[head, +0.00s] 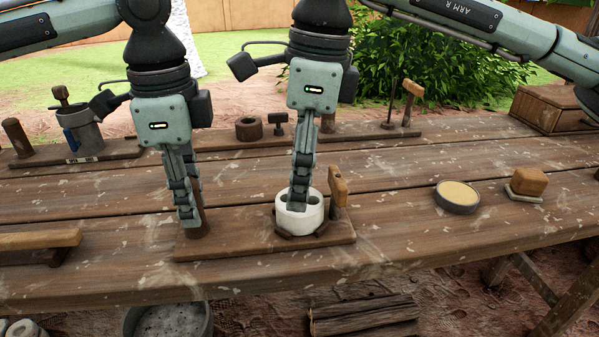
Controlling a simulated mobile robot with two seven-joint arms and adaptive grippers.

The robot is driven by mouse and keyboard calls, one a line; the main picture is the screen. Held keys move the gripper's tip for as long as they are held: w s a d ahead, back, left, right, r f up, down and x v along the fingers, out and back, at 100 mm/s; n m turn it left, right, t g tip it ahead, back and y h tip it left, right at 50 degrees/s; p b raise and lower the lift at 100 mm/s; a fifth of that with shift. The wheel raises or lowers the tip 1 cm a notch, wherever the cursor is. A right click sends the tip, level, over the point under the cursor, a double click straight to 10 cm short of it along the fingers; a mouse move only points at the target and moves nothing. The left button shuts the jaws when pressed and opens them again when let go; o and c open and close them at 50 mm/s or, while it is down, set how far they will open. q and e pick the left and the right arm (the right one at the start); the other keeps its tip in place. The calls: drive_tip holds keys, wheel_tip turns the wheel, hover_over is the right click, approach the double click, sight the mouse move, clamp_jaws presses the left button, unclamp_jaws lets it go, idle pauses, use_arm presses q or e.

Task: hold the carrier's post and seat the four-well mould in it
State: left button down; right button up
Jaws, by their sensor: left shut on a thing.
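The carrier is a flat wooden board (235,243) on the bench, with an upright brown post (203,218) near its left end. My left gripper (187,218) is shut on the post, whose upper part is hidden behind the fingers. The white round four-well mould (300,223) stands upright at the carrier's right part, within a low dark ring of lugs (301,236). Dark wells show in its top. My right gripper (298,205) reaches down to the top of the mould. Its fingertips are hidden there, and whether they grip it is unclear. How deep the mould sits cannot be told.
A wooden block (338,186) stands right beside the mould. A round dish (457,196) and a wooden-topped block (527,182) lie to the right. A wooden bar (38,240) lies at left. Tools and a grey pot (82,131) line the back. Bench between carrier and dish is clear.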

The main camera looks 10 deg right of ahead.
use_arm(q)
drive_tip(key=c, duration=1.2)
unclamp_jaws()
drive_tip(key=shift+o, duration=0.2)
